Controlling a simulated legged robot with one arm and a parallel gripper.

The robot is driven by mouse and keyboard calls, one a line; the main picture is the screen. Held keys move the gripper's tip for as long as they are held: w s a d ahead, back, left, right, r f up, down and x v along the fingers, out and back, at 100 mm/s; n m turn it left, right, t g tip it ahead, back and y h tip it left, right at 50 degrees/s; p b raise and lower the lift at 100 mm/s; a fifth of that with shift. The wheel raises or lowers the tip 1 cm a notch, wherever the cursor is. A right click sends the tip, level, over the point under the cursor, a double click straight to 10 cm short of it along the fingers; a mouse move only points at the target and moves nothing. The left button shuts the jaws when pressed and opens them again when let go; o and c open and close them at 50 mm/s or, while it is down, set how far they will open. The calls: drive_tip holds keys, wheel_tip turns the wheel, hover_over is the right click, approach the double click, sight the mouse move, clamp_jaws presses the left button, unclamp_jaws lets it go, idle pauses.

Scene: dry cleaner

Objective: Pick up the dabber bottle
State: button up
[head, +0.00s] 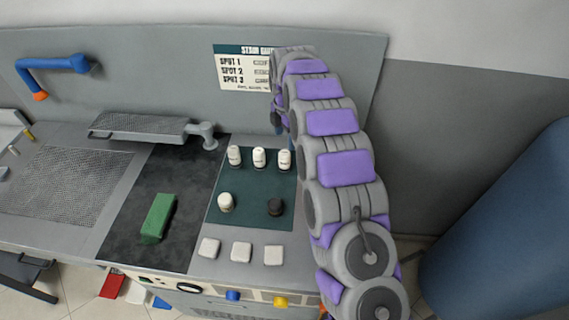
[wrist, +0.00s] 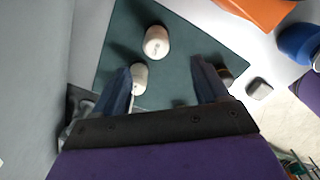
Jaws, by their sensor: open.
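Small bottles stand on a dark green mat (head: 250,209) in the head view. Three white-topped ones form the back row: left (head: 235,156), middle (head: 259,158) and right (head: 284,159). A white one (head: 225,203) and a black-topped one (head: 275,206) stand in front. No label shows which is the dabber bottle. My gripper (wrist: 162,70) is open and empty above the mat in the wrist view. A larger-looking white bottle (wrist: 156,42) lies ahead between the fingertips. Another white bottle (wrist: 139,77) is beside the left finger. A dark bottle (wrist: 226,74) is partly hidden by the right finger.
Three white pads (head: 241,251) lie along the counter's front. A green block (head: 158,217) lies on a dark mat to the left. A perforated board (head: 135,126) and upright back panel (head: 170,80) bound the rear. A blue cylinder (head: 505,220) stands right.

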sight(286, 154)
wheel_tip(286, 154, down, 6)
drive_tip(key=shift+f+b, duration=0.2)
drive_tip(key=shift+b, duration=0.2)
drive_tip(key=shift+w+a+f+b, duration=0.15)
drive_tip(key=shift+f+b, duration=0.15)
drive_tip(key=shift+f, duration=1.1)
drive_tip(key=shift+w+a+f+b, duration=0.15)
drive_tip(key=shift+f+b, duration=0.1)
drive_tip(key=shift+f, duration=1.15)
drive_tip(key=shift+d, duration=0.1)
drive_tip(key=shift+c, duration=0.3)
drive_tip(key=c, duration=1.1)
